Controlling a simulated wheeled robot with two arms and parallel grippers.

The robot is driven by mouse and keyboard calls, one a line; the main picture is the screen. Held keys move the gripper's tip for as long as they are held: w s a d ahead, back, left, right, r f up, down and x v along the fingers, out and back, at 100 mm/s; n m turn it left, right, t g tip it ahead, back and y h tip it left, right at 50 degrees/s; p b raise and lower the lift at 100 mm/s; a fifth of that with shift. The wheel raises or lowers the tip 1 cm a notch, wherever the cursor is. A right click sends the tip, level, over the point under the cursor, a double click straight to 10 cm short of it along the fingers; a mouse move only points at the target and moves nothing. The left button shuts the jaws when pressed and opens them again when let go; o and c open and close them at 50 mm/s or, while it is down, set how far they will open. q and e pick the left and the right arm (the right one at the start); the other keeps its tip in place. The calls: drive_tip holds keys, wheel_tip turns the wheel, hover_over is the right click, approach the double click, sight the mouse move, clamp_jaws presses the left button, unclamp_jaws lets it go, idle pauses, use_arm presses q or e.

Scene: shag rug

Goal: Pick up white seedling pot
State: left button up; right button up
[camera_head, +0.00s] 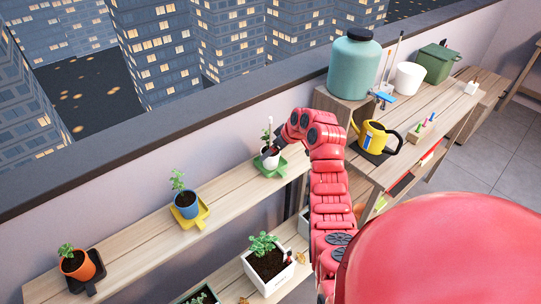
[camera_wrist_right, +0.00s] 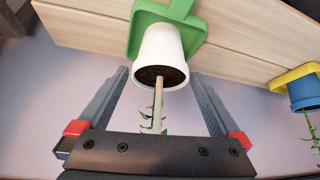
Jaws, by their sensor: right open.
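The white seedling pot (camera_head: 270,161) stands on a green saucer (camera_head: 268,172) on the wooden shelf. In the wrist view the white pot (camera_wrist_right: 159,45) holds dark soil and a thin stem with leaves. My right gripper (camera_wrist_right: 158,75) is open, its two fingers pointing toward the pot, one on each side of the stem. The pot's rim is at about the fingertips, with gaps at both sides; I see no contact. In the head view my right gripper (camera_head: 277,149) partly covers the pot and plant. My left gripper is not in view.
A blue pot on a yellow saucer (camera_head: 187,206) and an orange pot (camera_head: 76,265) stand farther left on the shelf. A white planter (camera_head: 268,267) is below. A workbench at right holds a teal jar (camera_head: 354,66) and a yellow watering can (camera_head: 373,137). A wall runs behind the shelf.

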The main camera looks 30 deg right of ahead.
drive_tip(key=shift+x, duration=1.15)
drive_tip(key=c, duration=1.3)
drive_tip(key=shift+o, duration=0.2)
